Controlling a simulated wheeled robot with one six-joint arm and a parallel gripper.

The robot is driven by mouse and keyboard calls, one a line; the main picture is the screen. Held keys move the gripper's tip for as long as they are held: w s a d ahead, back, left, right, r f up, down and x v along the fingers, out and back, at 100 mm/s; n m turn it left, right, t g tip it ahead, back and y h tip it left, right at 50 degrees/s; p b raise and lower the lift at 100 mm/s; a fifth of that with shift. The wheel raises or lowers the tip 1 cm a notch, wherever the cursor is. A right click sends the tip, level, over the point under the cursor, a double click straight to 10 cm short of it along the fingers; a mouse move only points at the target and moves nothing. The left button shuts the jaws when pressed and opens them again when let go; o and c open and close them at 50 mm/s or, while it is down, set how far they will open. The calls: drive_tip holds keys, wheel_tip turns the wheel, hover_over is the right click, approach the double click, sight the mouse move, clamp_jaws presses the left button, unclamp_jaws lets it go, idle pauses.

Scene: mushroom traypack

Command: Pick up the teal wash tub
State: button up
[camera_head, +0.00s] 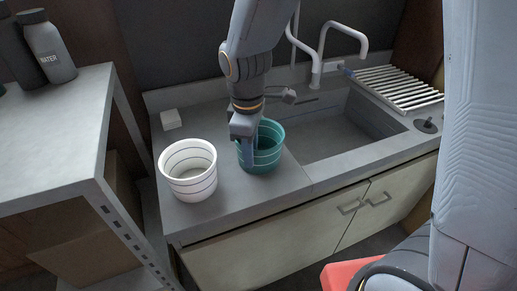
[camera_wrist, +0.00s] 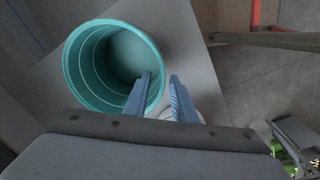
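The teal wash tub (camera_head: 268,157) stands upright on the counter beside the sink, just right of a white tub. My gripper (camera_head: 246,155) points down at the tub's near left rim. In the wrist view the tub (camera_wrist: 84,72) shows its open, empty inside. There my gripper's two blue fingers (camera_wrist: 162,88) are apart at the tub's rim. One finger is over the tub's inside and the other is outside, with the wall between them. I cannot tell whether either finger touches the wall.
The white tub (camera_head: 188,189) with dark rings stands close on the left. The sink basin (camera_head: 335,130) and faucet (camera_head: 318,62) are to the right. A grey shelf (camera_head: 50,140) with bottles stands at the left.

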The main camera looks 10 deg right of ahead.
sight(252, 172)
drive_tip(key=shift+w+d+f+p, duration=0.1)
drive_tip(key=shift+f+p, duration=0.05)
drive_tip(key=shift+f, duration=0.8)
drive_tip(key=shift+w+f+p, duration=0.1)
drive_tip(key=shift+f+p, duration=0.05)
drive_tip(key=shift+f, duration=0.75)
clamp_jaws()
